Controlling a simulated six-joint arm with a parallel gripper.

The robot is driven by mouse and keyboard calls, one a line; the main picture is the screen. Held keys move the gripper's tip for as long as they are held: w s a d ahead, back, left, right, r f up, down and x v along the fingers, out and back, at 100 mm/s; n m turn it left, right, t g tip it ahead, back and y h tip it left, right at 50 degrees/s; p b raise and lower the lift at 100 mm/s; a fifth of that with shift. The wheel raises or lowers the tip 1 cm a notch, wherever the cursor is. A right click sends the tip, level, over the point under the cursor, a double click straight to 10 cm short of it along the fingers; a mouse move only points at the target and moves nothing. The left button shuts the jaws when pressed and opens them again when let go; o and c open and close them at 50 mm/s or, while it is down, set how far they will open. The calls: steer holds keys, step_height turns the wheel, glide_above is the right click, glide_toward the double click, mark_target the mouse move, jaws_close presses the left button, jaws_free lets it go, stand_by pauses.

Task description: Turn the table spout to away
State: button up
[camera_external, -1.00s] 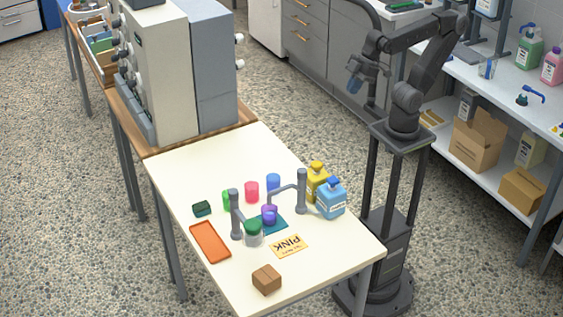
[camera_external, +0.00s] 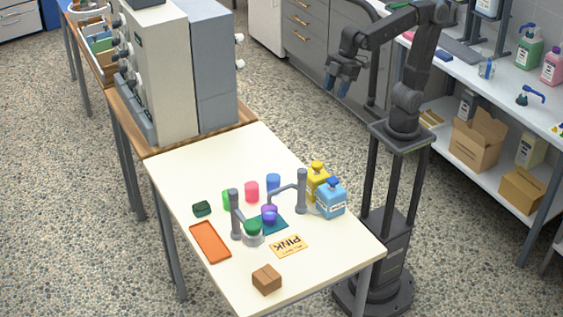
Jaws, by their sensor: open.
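Two grey spouts stand on the cream table (camera_external: 180,165). The right spout (camera_external: 301,192) has a post beside the bottles, and its arm reaches left, with its end over or near a purple cup (camera_external: 269,215) on a teal mat (camera_external: 272,228). The left spout (camera_external: 236,212) has a shorter arm that slants toward a green-topped jar (camera_external: 252,232). I cannot tell which one is the table spout. My gripper (camera_external: 337,88) is open and empty, high in the air beyond the table's far right edge, well away from both spouts.
Yellow (camera_external: 317,180) and blue (camera_external: 331,200) bottles crowd the right spout. Green, pink (camera_external: 252,191) and blue (camera_external: 273,182) cups stand behind. The table's far left is clear.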

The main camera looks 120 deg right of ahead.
steer(key=shift+o, duration=1.2)
steer(key=w+a+f+n+g, duration=0.1)
steer(key=w+a+n+g, duration=0.1)
steer(key=w, duration=0.8)
steer(key=shift+a+f+n, duration=0.15)
steer(key=shift+a+n, duration=0.45)
steer(key=shift+a, duration=0.5)
steer(key=n+g, duration=0.2)
steer(key=n, duration=0.1)
glide_toward(302, 170)
steer(key=f, duration=1)
steer(key=shift+s+a+f, duration=0.1)
steer(key=shift+a+f, duration=0.1)
jaws_close()
